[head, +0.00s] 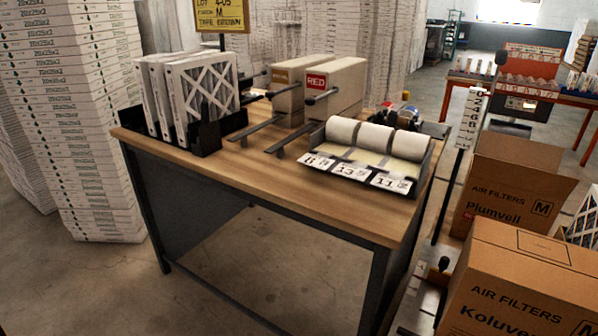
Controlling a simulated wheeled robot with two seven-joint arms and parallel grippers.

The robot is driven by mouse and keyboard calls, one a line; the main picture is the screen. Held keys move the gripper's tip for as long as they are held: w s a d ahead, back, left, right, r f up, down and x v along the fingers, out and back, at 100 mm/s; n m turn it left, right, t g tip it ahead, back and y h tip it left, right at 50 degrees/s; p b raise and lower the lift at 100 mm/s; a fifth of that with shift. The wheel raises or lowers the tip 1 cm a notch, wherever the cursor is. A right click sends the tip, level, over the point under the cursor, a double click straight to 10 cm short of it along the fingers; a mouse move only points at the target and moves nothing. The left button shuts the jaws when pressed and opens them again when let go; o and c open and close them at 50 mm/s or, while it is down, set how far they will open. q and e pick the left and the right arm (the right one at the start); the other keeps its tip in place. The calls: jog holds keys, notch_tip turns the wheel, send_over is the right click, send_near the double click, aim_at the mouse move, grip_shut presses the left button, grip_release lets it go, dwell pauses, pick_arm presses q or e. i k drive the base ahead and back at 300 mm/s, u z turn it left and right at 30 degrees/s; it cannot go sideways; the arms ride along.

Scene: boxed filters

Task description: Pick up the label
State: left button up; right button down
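A dark label dispenser (428,178) stands at the right end of the wooden table (290,205). It holds three white label rolls (374,137) side by side. Pale yellowish strips (368,158) show below the rolls. Along its front edge are white number cards; the middle one reads 13 (350,172) and the right one seems to read 11 (390,181). The left card (318,162) is hard to read. I cannot tell whether a loose label end sticks out. Neither of my grippers is in view.
A black rack (205,137) with white-framed filters (205,95) stands at the table's left. Two beige dispensers, one marked RED (335,90), stand behind. The table's front middle is clear.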

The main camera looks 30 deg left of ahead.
aim_at(319, 162)
jog(key=u, duration=1)
jog(key=i, duration=0.65)
jog(key=z, duration=1.3)
